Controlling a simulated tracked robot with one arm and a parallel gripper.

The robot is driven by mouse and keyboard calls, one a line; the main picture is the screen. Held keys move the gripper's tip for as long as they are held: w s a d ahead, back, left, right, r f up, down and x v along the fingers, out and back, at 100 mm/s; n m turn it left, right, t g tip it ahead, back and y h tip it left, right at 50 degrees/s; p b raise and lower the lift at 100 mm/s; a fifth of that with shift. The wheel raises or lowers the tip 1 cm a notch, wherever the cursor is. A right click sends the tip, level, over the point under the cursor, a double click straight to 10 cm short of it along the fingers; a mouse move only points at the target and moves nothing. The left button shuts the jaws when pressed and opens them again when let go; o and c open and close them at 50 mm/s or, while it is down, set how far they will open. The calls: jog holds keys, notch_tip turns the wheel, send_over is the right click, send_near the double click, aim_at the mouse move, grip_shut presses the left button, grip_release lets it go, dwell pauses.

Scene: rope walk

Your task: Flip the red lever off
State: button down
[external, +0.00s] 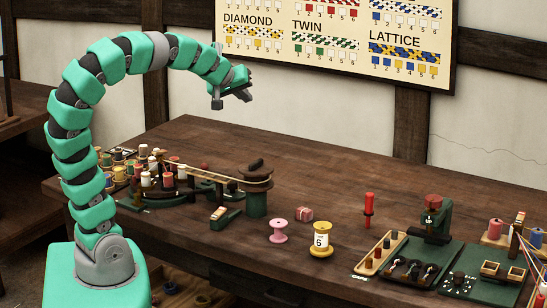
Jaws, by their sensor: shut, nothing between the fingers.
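My gripper (243,92) is at the end of my green segmented arm, high above the back left part of the workbench. It is shut and empty, well away from everything on the bench. A slim red upright piece (369,205) with a dark band stands on the bench right of centre. I cannot tell whether it is the red lever or a loose tool. A dark green panel (395,288) with several small dark levers (411,269) lies at the front right. Their colours are too small to make out clearly.
A yellow spool (321,240) and a pink spool (278,231) stand mid-bench, near a small reddish block (304,214). A green stand (433,219) rises behind the panel. A bobbin machine (170,180) fills the left. The bench's back middle is clear.

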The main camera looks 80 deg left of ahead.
jog(key=s+a+f+n+g+b, duration=0.1)
jog(key=s+a+f+n, duration=0.2)
jog(key=f, duration=0.3)
jog(key=s+a+f+n+g+b, duration=0.2)
jog(key=s+a+f, duration=0.2)
jog(key=s+f, duration=0.1)
jog(key=s+a+f+n+g+y+b, duration=0.1)
jog(key=s+a+f+n+g+b, duration=0.1)
jog(key=f, duration=0.5)
jog(key=shift+s+a+n, duration=0.8)
jog(key=shift+s+a, duration=0.25)
jog(key=shift+s, duration=0.25)
jog(key=shift+s+a+f, duration=0.15)
jog(key=shift+s, duration=0.15)
jog(key=b+x, duration=0.3)
jog(key=x, duration=0.7)
jog(key=shift+p, duration=0.3)
